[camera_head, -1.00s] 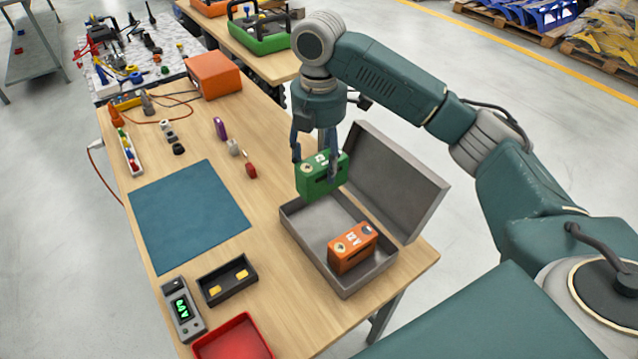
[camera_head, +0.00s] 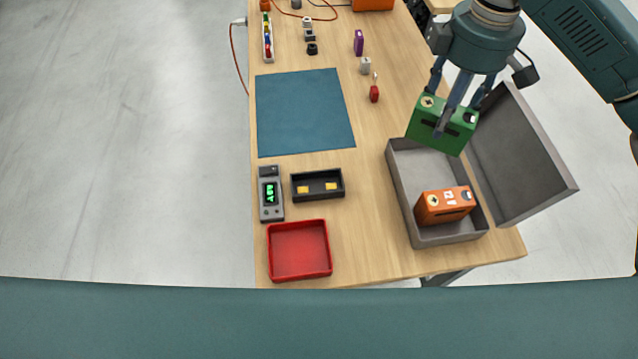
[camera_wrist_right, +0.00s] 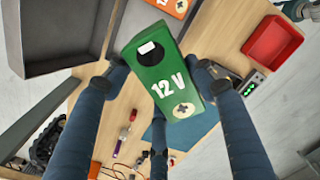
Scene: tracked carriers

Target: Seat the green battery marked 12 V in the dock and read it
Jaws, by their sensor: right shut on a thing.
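A green battery (camera_head: 441,126) is held in my right gripper (camera_head: 450,108) above the far end of the open grey case. In the right wrist view the green battery (camera_wrist_right: 168,84) shows "12 V" and a plus mark, between the fingers of my right gripper (camera_wrist_right: 165,75). The black dock (camera_head: 317,185) with two yellow contacts lies empty on the table, left of the case. A grey meter (camera_head: 271,195) with a lit green display, too small to read surely, stands left of the dock. My left gripper is not in view.
The grey case (camera_head: 404,203) holds an orange battery (camera_head: 445,205); its lid (camera_head: 522,155) leans open to the right. A red tray (camera_head: 299,250) sits in front of the dock. A blue mat (camera_head: 304,112) lies bare behind it. Small parts, including a red one (camera_head: 374,93), lie further back.

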